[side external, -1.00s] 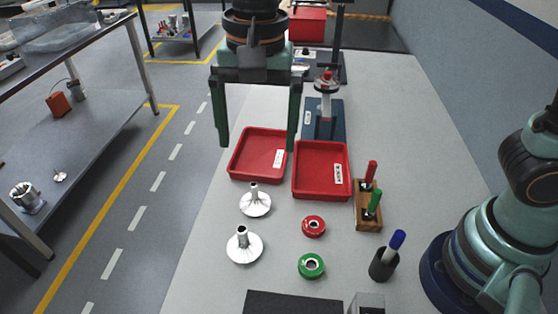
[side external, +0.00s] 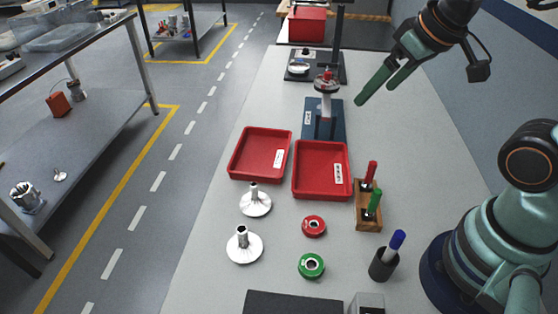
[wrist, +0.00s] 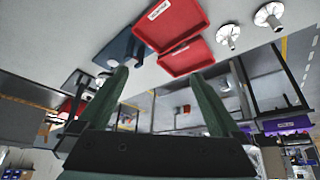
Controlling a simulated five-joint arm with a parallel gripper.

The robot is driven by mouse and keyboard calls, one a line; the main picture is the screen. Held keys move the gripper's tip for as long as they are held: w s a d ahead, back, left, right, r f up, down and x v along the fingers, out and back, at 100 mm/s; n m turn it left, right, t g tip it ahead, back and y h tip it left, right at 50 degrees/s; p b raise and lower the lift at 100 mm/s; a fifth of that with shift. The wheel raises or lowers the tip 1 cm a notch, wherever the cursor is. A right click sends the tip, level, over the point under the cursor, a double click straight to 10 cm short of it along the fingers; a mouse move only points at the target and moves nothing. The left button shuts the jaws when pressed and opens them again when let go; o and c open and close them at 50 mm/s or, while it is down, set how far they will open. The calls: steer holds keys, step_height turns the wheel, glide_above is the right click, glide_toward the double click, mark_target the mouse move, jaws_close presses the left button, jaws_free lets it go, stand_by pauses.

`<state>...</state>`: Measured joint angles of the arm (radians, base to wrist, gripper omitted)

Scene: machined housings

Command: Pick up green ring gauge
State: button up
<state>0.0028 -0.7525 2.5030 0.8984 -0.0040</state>
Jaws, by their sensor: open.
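The green ring gauge (side external: 311,266) lies flat on the grey table near the front, with a hole in its middle. A red ring gauge (side external: 314,226) lies just behind it. My gripper (side external: 374,95) is open and empty, raised above the right back part of the table, far from the green ring gauge. In the wrist view my two green fingers (wrist: 163,92) stand apart with nothing between them. The green ring gauge is not visible in the wrist view.
Two red trays (side external: 243,176) (side external: 321,195) stand mid-table. Two flanged metal parts (side external: 255,207) (side external: 245,252) lie left of the rings. A wooden plug-gauge block (side external: 368,222) and a dark cup with a blue-topped item (side external: 381,267) stand right. A blue-based stand (side external: 338,122) is behind the trays.

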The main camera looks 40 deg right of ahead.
steer(key=shift+c, duration=0.3)
steer(key=n+g, duration=0.6)
steer(key=n, duration=1.4)
glide_above(311, 268)
step_height(311, 268, down, 13)
steer(key=f, duration=0.3)
steer(key=s+f, duration=0.1)
steer(key=f, duration=0.1)
steer(key=shift+f, duration=0.25)
steer(key=shift+w+f, duration=0.15)
steer(key=shift+f, duration=0.9)
steer(key=shift+w+f, duration=0.2)
steer(key=shift+f, duration=0.8)
steer(key=shift+w+f, duration=0.15)
steer(key=shift+f, duration=0.9)
